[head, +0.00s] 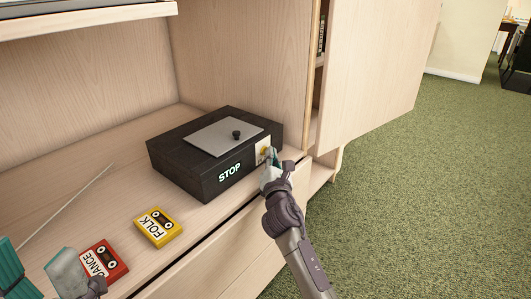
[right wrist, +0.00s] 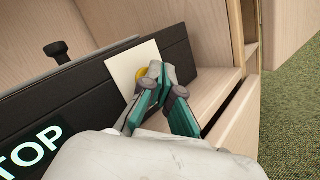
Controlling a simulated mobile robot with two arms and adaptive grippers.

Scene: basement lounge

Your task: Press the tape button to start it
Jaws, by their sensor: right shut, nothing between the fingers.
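The black tape player (head: 215,150) stands on the wooden shelf, with a grey lid and knob on top and a lit "STOP" label on its front. A yellow button (head: 264,151) sits on a cream plate at the front's right end. My right gripper (head: 270,163) is shut and empty, its tips right by the button. In the right wrist view, the shut tips (right wrist: 157,68) partly cover the plate and overlap the edge of the button (right wrist: 141,75); I cannot tell whether they touch it. My left gripper (head: 38,258) is open at the lower left.
A yellow FOLK cassette (head: 158,227) lies on the shelf before the player. A red DANCE cassette (head: 105,262) lies beside my left gripper, partly hidden. A thin pale rod-like line crosses the shelf at left. A cabinet panel (head: 375,70) rises at right, above green carpet.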

